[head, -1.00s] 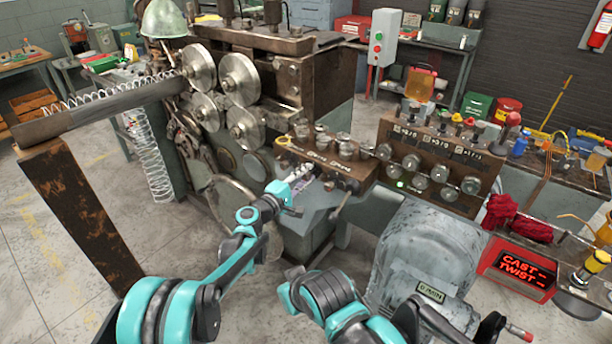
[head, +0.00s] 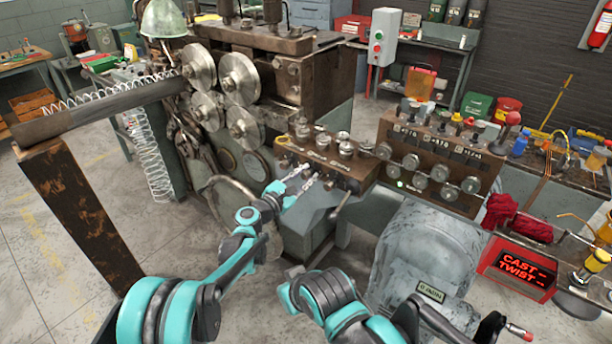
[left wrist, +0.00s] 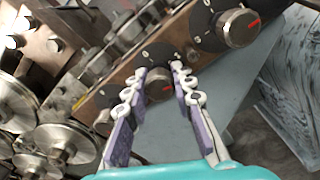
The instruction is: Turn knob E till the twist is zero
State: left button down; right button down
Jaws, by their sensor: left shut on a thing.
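My left gripper (head: 306,187) is at the front face of the low brown control box (head: 357,171). The red-framed display (head: 522,268) reads CAST and TWIST, each followed by dashes. My right gripper is not in view.
Steel rollers (head: 238,75) and the coiling machine stand behind the control box. A second brown panel (head: 438,150) with several round gauges or knobs is to the right. A grey motor housing (head: 425,255) stands in front of it.

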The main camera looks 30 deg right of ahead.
pick_arm(q)
jog(key=shift+n, duration=1.5)
jog(key=c, duration=1.5)
grip_release()
jog(key=shift+c, duration=0.2)
jog(key=v, duration=1.2)
